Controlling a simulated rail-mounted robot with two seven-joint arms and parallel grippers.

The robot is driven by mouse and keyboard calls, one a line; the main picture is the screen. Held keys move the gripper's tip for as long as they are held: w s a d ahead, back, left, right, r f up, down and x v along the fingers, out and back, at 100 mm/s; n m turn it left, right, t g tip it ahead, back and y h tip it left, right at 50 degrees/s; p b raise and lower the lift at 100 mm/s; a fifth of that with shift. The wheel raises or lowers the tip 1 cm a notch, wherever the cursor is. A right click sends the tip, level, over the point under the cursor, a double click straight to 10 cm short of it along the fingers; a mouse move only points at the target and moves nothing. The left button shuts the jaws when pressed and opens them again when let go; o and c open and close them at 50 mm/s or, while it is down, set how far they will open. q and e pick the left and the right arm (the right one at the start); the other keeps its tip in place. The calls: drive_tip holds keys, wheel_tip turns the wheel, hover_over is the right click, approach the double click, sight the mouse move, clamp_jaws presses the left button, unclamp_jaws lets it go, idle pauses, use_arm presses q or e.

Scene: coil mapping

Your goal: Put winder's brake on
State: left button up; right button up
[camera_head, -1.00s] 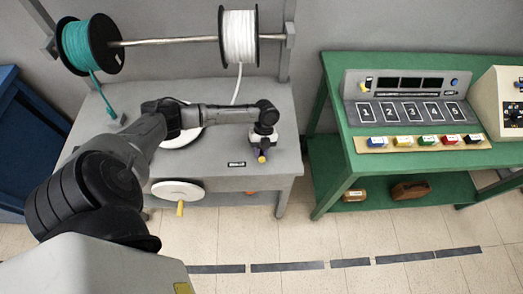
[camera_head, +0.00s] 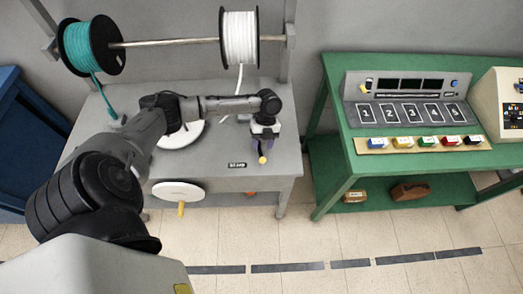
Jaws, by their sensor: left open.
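The winder is a grey bench (camera_head: 225,180) with a teal spool (camera_head: 92,45) and a white spool (camera_head: 239,38) on a rod above it. A white disc crank with a yellow handle (camera_head: 178,191) is on the bench front. My right gripper is not in view.
My left arm spans over the winder's bench. Tiled floor is clear in front.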

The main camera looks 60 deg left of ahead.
use_arm(q)
drive_tip(key=v, duration=0.9)
drive_tip(key=shift+r, duration=0.35)
